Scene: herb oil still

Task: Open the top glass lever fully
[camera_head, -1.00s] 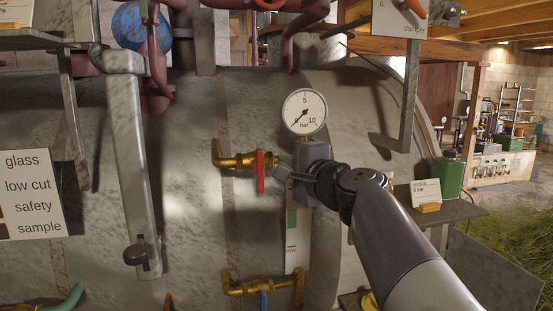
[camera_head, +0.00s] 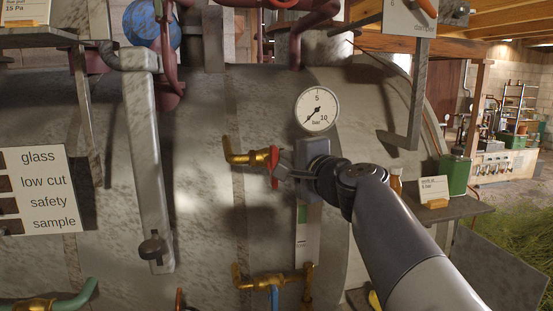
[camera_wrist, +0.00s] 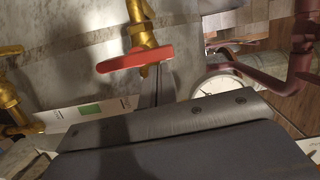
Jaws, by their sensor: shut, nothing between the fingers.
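The top glass lever is a red handle (camera_head: 274,168) on a brass valve (camera_head: 245,158) left of the sight glass. In the head view it stands roughly upright, seen nearly edge-on. My gripper (camera_head: 286,173) is shut and empty, with its tips at the right side of the red handle. In the wrist view the red handle (camera_wrist: 135,57) lies across the brass stem, and my shut fingers (camera_wrist: 157,85) are just below it. I cannot tell whether they touch it. My wrist hides part of the sight glass (camera_head: 307,228).
A pressure gauge (camera_head: 317,109) sits above my wrist. A lower brass valve (camera_head: 265,282) with a blue handle is below. A grey arm with a weight (camera_head: 152,247) hangs at left, beside a label board (camera_head: 42,190). A shelf (camera_head: 450,212) with a green can stands right.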

